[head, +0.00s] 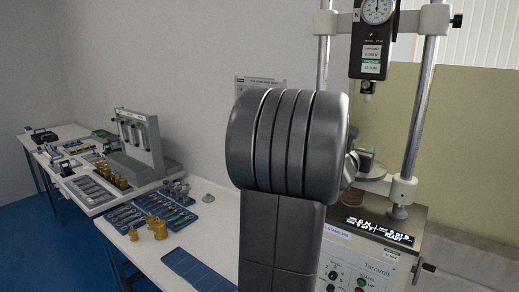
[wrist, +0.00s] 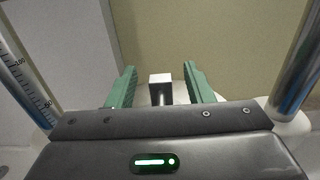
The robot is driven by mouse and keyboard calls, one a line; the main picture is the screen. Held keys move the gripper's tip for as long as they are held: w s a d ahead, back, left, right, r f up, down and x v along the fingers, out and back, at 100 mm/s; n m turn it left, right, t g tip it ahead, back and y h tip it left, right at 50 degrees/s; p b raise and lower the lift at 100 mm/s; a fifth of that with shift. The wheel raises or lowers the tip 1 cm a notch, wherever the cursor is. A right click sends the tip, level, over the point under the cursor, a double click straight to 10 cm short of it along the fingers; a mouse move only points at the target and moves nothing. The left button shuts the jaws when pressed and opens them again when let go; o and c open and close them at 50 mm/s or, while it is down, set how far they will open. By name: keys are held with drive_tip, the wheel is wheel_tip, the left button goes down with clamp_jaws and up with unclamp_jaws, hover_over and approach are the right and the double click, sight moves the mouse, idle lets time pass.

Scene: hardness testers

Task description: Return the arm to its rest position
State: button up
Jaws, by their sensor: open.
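My arm's dark ribbed joint and link fill the middle of the head view and hide most of my gripper there. In the wrist view my gripper (wrist: 160,68) is open, its two green fingers apart. A small pale block (wrist: 161,78) on a short stem shows between the fingers; I cannot tell whether it is a part of the tester. No contact between it and either finger is visible. The hardness tester (head: 385,245) stands at the right of the head view, with my arm in front of its left side.
The tester's right column (head: 424,95) and dial head (head: 372,45) rise close to my arm. Both columns flank my gripper in the wrist view. A blue tray (head: 152,217) with brass weights (head: 157,228) and a blue mat (head: 200,272) lie on the left bench. Free floor (head: 35,225) shows far left.

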drive_tip(key=b+v, duration=0.2)
drive_tip(key=v, duration=1.1)
drive_tip(key=p+x, duration=0.1)
drive_tip(key=x, duration=0.3)
drive_tip(key=p+x, duration=0.1)
drive_tip(key=x, duration=0.4)
drive_tip(key=p+x, duration=0.1)
drive_tip(key=x, duration=0.3)
drive_tip(key=shift+w+d+r, duration=0.15)
drive_tip(key=shift+w+r, duration=0.1)
drive_tip(key=shift+r, duration=0.05)
drive_tip(key=shift+r+p, duration=0.3)
drive_tip(key=shift+p, duration=0.3)
drive_tip(key=b+v, duration=0.1)
drive_tip(key=v, duration=0.5)
drive_tip(key=shift+s+b, duration=0.2)
drive_tip(key=shift+b, duration=0.2)
drive_tip(key=shift+a, duration=0.25)
